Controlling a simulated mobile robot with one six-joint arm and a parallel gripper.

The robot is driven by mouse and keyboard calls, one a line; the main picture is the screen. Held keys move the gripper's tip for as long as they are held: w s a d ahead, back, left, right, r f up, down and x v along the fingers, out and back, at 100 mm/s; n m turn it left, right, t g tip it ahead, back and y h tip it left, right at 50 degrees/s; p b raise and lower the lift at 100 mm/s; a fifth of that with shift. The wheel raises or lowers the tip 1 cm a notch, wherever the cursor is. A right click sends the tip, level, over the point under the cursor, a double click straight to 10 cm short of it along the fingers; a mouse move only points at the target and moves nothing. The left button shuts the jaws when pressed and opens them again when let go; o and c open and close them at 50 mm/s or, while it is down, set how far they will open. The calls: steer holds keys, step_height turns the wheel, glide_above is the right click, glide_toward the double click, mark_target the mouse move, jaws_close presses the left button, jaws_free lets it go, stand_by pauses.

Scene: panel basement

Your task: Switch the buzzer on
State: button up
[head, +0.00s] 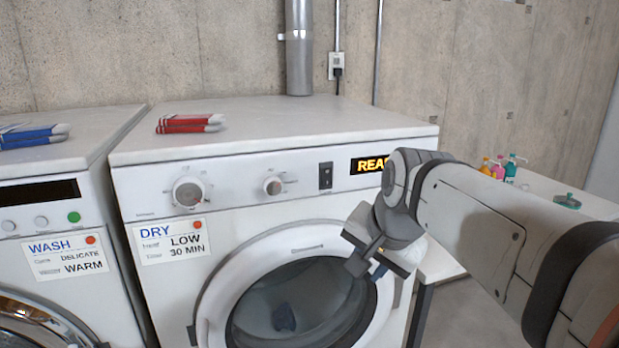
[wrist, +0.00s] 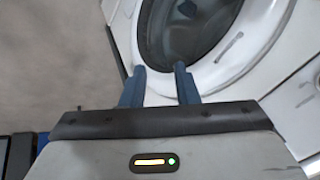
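A black rocker switch (head: 326,176) sits on the white dryer's (head: 230,188) front panel, between the right knob and the lit display. I cannot read a label on it or tell which way it is set. The display (head: 368,166) shows amber letters "REA", with the rest hidden behind my arm. My gripper (head: 367,268) is in front of the dryer door's right side, below and to the right of the switch. In the wrist view my gripper's (wrist: 160,70) two blue fingers stand apart with nothing between them, pointing toward the door rim.
Two knobs (head: 189,192) (head: 273,186) are on the dryer panel. The round dryer door (head: 216,284) is closed. A "DRY" label (head: 171,240) reads LOW, 30 MIN. A washer (head: 70,219) stands at left. Folded red cloths (head: 190,123) lie on top. Small bottles (head: 510,167) stand at right.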

mark_target(327, 177)
steer(key=w+r+m+t, duration=0.1)
steer(key=r+m, duration=0.1)
steer(key=r, duration=0.3)
steer(key=w+r+m+t, duration=0.1)
steer(key=w+r+m, duration=0.1)
steer(key=r, duration=0.3)
steer(key=w+r+m+t+y, duration=0.1)
steer(key=w+r+m, duration=0.1)
steer(key=r, duration=0.4)
steer(key=shift+w+a+m, duration=0.25)
steer(key=shift+a+m, duration=0.1)
steer(key=shift+m, duration=0.35)
jaws_close()
steer(key=shift+f, duration=0.2)
steer(key=x, duration=0.4)
steer(key=r+p+x, duration=0.1)
steer(key=x, duration=0.3)
steer(key=w+x, duration=0.1)
steer(key=x, duration=0.3)
steer(key=shift+w+a+r+p, duration=0.1)
steer(key=shift+w+a+p, duration=0.1)
steer(key=shift+a+p, duration=0.1)
steer(key=shift+w, duration=0.5)
